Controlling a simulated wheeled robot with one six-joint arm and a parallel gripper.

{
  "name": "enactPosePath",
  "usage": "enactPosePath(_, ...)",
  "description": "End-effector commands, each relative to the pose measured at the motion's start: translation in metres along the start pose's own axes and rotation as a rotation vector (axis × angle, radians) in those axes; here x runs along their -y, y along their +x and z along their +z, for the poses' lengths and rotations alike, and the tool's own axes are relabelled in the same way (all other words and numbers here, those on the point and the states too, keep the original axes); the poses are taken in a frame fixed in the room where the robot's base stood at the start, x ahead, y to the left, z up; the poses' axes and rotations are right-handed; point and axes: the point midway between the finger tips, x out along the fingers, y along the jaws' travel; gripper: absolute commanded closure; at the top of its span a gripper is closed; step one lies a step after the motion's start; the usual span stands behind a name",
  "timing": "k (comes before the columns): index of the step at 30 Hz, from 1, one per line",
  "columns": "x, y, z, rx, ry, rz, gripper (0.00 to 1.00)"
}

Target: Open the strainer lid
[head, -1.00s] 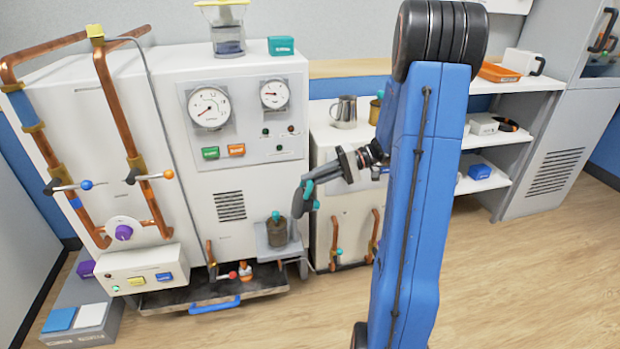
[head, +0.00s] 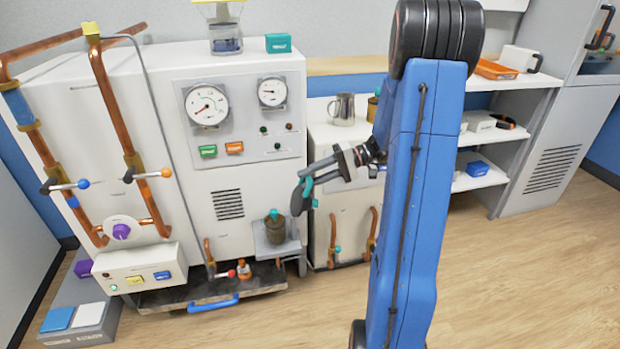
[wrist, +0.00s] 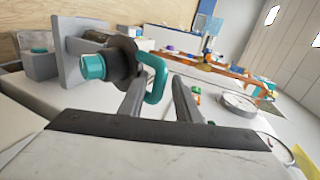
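The strainer (head: 275,232) is a dark brownish pot on a small grey shelf low on the white cabinet's front, with a teal handle (head: 275,214) on its lid. In the wrist view the strainer (wrist: 121,61) appears sideways at upper left, with a teal hex knob (wrist: 93,67) and the teal loop handle (wrist: 160,75). My gripper (head: 300,188) is above and right of the strainer in the head view. Its fingers (wrist: 159,80) are apart, with the loop beside the left finger and across part of the gap. Contact cannot be told. The lid looks closed.
The white cabinet (head: 229,165) carries gauges and buttons. Copper pipes (head: 115,100) with valve levers stand at left. A drawer tray (head: 180,295) with a blue handle projects below the strainer. A metal jug (head: 343,110) stands on the counter behind my arm. The floor in front is clear.

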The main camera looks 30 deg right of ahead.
Motion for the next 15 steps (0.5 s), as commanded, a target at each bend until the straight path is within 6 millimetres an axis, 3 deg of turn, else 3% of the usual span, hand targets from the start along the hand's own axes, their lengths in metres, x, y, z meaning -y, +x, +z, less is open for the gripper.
enactPosePath(8, 0.0, -0.015, -0.001, -0.004, -0.001, 0.0, 0.67)
enactPosePath(15, 0.0, -0.06, -0.001, -0.004, -0.002, 0.001, 0.67)
